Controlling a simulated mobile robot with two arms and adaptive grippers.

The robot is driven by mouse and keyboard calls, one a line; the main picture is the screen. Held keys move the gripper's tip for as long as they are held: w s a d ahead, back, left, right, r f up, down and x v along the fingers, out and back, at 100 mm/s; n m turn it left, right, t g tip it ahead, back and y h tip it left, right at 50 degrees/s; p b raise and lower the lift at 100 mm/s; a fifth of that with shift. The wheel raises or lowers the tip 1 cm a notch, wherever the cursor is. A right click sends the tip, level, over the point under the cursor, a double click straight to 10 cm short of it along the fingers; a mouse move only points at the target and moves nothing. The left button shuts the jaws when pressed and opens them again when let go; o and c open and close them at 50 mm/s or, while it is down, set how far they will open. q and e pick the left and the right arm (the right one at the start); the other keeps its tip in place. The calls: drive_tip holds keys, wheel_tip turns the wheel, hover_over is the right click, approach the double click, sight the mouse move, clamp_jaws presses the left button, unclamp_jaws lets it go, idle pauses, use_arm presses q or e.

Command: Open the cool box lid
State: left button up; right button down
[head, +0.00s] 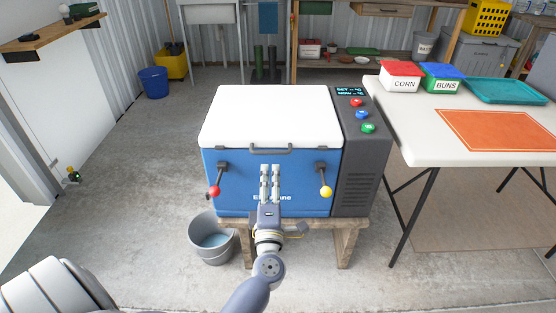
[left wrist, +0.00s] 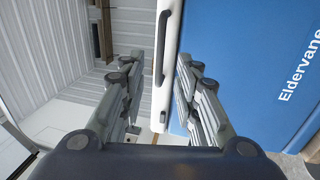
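The cool box (head: 254,182) has a blue body and a white lid (head: 267,113), which lies shut on it. A dark bar handle (head: 270,151) sits on the lid's front edge; it also shows in the left wrist view (left wrist: 161,48). A latch with a red knob (head: 214,191) is on the left of the front, and one with a yellow knob (head: 326,191) on the right. Both knobs point down. My left gripper (head: 270,170) is open and empty, in front of the box just below the handle. Its fingers (left wrist: 158,85) show apart in the wrist view. My right gripper is out of view.
The box stands on a wooden stand (head: 345,240) with a grey control panel (head: 357,150) on its right. A grey bucket (head: 212,240) is on the floor at front left. A white folding table (head: 425,150) stands close on the right. The floor at left is mostly clear.

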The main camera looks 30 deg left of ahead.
sight(272, 153)
use_arm(q)
drive_tip(key=x, duration=0.9)
drive_tip(key=shift+w+d, duration=0.1)
clamp_jaws()
